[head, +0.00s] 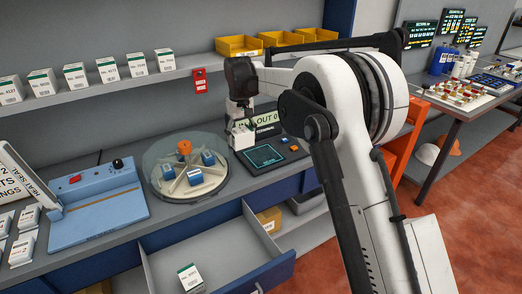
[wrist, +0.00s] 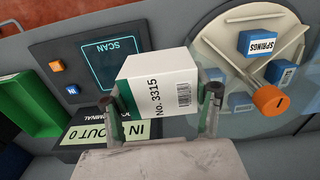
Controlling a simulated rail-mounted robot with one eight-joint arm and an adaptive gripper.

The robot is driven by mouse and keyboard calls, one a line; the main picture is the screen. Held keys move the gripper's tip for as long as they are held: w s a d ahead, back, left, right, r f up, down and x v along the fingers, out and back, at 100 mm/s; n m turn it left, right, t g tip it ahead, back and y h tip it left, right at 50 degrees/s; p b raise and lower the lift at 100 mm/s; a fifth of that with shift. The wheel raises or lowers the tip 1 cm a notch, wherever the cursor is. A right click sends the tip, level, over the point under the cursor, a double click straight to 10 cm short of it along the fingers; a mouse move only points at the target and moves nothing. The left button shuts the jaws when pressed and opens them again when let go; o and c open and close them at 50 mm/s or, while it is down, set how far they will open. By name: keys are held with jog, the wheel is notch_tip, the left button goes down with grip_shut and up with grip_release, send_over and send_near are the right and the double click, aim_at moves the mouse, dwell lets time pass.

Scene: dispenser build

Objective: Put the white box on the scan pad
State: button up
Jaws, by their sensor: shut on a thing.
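My gripper (head: 240,123) is shut on a white box (head: 243,138) with a green band. In the wrist view my gripper (wrist: 160,97) has one finger on each side of the white box (wrist: 170,92), which reads "No. 3315" and carries a barcode. The scan pad (head: 265,157) is a dark panel with a teal-outlined square on the counter. In the wrist view the scan pad (wrist: 105,60) reads "SCAN" and is partly hidden behind the box. The box is at the pad's back left edge in the head view; I cannot tell whether it touches the pad.
A round carousel (head: 187,178) with blue blocks and an orange knob stands left of the pad. A blue sealer (head: 100,215) is farther left. An open drawer (head: 215,262) below holds another white box (head: 190,277). White boxes (head: 75,76) line the shelf, with yellow bins (head: 238,46).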

jog(key=p, duration=0.2)
send_over(263, 155)
notch_tip(263, 155, down, 7)
jog(key=shift+s+r, duration=0.1)
jog(key=shift+r, duration=0.05)
jog(key=shift+f, duration=2)
jog(key=shift+f, duration=0.25)
jog(key=o, duration=1.3)
jog(key=shift+r, duration=0.1)
